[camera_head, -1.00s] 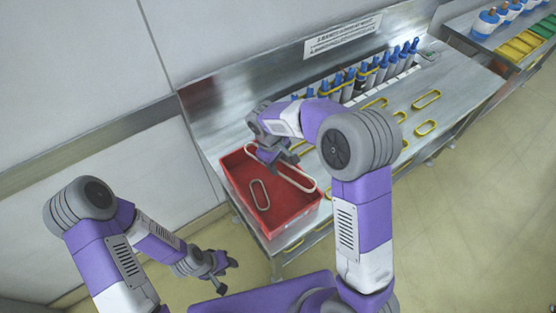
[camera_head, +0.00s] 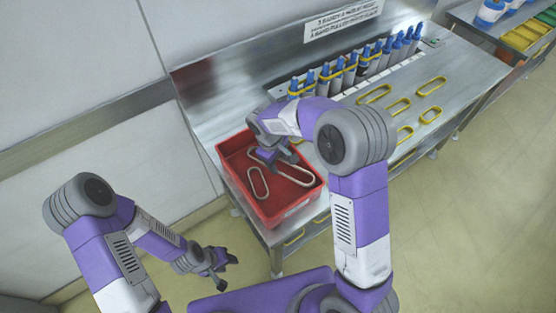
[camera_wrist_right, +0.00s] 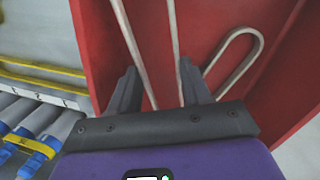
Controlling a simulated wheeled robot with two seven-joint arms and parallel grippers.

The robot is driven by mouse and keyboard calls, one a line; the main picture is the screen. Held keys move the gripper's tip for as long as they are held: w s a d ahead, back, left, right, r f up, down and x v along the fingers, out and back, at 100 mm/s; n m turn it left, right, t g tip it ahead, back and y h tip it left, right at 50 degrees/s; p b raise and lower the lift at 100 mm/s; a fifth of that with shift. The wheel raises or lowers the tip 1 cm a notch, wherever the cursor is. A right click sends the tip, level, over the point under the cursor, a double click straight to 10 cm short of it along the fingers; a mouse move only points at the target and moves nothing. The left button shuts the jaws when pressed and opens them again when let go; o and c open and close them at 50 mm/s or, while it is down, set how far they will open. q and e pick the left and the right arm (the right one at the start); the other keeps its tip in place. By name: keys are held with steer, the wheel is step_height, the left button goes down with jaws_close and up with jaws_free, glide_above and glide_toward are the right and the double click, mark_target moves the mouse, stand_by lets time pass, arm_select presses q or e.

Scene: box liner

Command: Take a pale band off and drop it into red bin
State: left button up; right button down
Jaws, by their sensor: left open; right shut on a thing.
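My right gripper (camera_head: 279,157) is over the red bin (camera_head: 240,190) and shut on a long pale band (camera_head: 299,179). In the right wrist view the band (camera_wrist_right: 176,40) runs between the two fingers (camera_wrist_right: 160,88), with the bin's red inside (camera_wrist_right: 85,35) behind it. A second pale band (camera_head: 251,184) lies in the bin, left of the held one; a pale loop also shows at the right in the wrist view (camera_wrist_right: 250,60). I cannot tell whether the held band touches the bin floor. My left gripper (camera_head: 221,266) is open and empty, low and left of the bin.
The bin stands at the near end of a metal bench. Several blue-topped bottles (camera_head: 365,62) stand in a row along the back, with yellow bands around some. Several yellow bands (camera_head: 432,86) lie flat on the bench (camera_head: 455,75). Another bench with trays (camera_head: 521,46) is at upper right.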

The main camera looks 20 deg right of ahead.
steer(key=c, duration=1)
jaws_free()
steer(key=shift+a+f, duration=0.1)
steer(key=o, duration=0.6)
steer(key=shift+w, duration=0.15)
steer(key=shift+c, duration=0.2)
step_height(320, 180, up, 8)
steer(key=a+p, duration=0.1)
steer(key=p, duration=0.1)
steer(key=shift+a+f, duration=0.15)
steer(key=shift+f, duration=0.05)
